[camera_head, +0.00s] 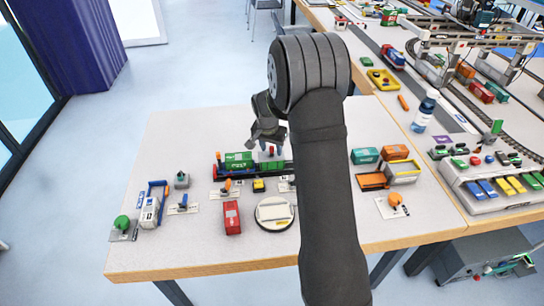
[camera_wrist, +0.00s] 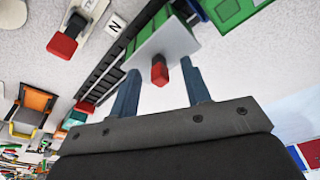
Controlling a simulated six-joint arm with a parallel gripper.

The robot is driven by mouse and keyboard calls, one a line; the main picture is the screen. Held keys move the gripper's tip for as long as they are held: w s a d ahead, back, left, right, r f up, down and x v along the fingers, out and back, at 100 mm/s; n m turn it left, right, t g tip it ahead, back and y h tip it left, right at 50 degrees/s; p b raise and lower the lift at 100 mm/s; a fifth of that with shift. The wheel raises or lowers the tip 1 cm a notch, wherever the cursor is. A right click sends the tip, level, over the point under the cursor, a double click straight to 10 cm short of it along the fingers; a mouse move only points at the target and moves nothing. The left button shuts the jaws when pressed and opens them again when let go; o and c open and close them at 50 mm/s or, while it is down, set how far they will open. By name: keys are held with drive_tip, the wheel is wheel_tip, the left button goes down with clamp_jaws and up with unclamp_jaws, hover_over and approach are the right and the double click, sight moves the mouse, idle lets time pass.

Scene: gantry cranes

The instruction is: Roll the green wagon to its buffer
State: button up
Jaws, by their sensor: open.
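A wagon with a green body and light top (camera_wrist: 165,42) stands on the dark track and carries an upright red knob (camera_wrist: 159,70). In the head view this knob (camera_head: 270,149) is just below my gripper (camera_head: 266,138). My gripper (camera_wrist: 160,67) is open, with one finger on each side of the knob and visible gaps. A red end piece (camera_head: 217,158) stands at the track's left end. My arm hides the track's right part.
Levers with orange or blue handles, a red container (camera_head: 231,217), a round white plate (camera_head: 274,213) and a small yellow block (camera_head: 258,185) lie in front of the track. Teal (camera_head: 364,156) and orange containers stand right. The table's back left is clear.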

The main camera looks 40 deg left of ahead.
drive_tip(key=c, duration=0.8)
drive_tip(key=w+d, duration=1.4)
drive_tip(key=w, duration=0.1)
drive_tip(key=shift+d, duration=0.3)
drive_tip(key=o, duration=0.7)
drive_tip(key=shift+s, duration=0.15)
idle(1.6)
drive_tip(key=shift+r, duration=0.1)
wheel_tip(320, 180, up, 7)
drive_tip(key=shift+f, duration=0.1)
idle(0.5)
